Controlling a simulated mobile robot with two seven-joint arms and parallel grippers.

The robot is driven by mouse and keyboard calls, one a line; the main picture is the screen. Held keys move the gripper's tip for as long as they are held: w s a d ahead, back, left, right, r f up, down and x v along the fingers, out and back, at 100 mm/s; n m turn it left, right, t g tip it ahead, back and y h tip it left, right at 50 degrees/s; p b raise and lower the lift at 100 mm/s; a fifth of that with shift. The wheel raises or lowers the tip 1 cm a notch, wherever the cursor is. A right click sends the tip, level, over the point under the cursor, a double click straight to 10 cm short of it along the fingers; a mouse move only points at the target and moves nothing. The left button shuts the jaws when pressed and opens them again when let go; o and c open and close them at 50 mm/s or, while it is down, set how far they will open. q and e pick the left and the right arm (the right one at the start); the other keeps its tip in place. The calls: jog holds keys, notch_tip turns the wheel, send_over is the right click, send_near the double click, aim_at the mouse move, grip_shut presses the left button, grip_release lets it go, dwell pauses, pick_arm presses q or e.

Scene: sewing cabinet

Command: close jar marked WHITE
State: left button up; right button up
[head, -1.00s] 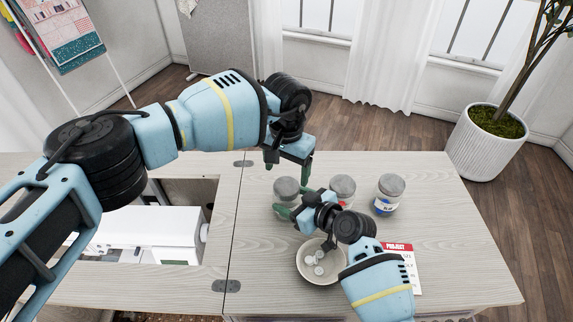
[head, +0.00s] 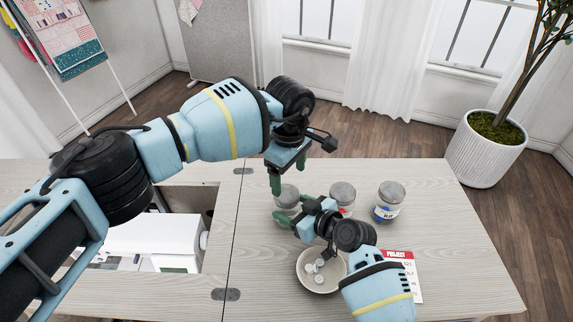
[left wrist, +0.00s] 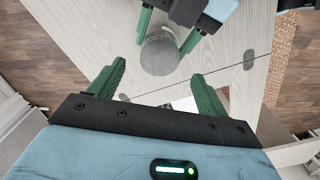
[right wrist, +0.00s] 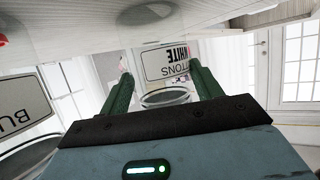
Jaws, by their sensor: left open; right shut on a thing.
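The jar marked WHITE (head: 285,197) stands at the left of the jar row, and its label (right wrist: 167,64) shows upside down in the right wrist view. My right gripper (head: 294,208) is shut on this jar, one finger on each side. A round grey top, seemingly the lid (left wrist: 160,54), shows in the left wrist view; I cannot tell whether it is fully seated. My left gripper (head: 286,174) is open and empty just above the jar, fingers pointing down. In the left wrist view its fingers (left wrist: 157,74) lie either side of the grey top, apart from it.
Two more grey-topped jars, one with a red mark (head: 343,196) and one with a blue mark (head: 389,202), stand to the right. A bowl with pale buttons (head: 302,279) sits below my right gripper. A project card (head: 413,276) lies right of it. A sewing machine (head: 150,240) sits left.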

pick_arm(q)
jog(key=n, duration=0.5)
jog(key=shift+r, duration=0.15)
jog(key=n, duration=0.4)
jog(key=shift+r+n, duration=0.1)
jog(key=shift+n, duration=0.3)
jog(key=n, duration=0.3)
jog(key=shift+r, duration=0.15)
jog(key=n, duration=0.4)
jog(key=shift+r+n, duration=0.1)
jog(key=shift+n, duration=0.2)
jog(key=n, duration=0.4)
jog(key=shift+r+n, duration=0.15)
jog(key=shift+n, duration=0.25)
jog(key=n, duration=0.3)
jog(key=shift+a+r, duration=0.1)
jog(key=n, duration=0.4)
jog(key=shift+w+a+r+n, duration=0.1)
jog(key=shift+n, duration=0.3)
jog(key=n, duration=0.4)
jog(key=shift+a+r, duration=0.1)
jog(key=shift+r, duration=0.05)
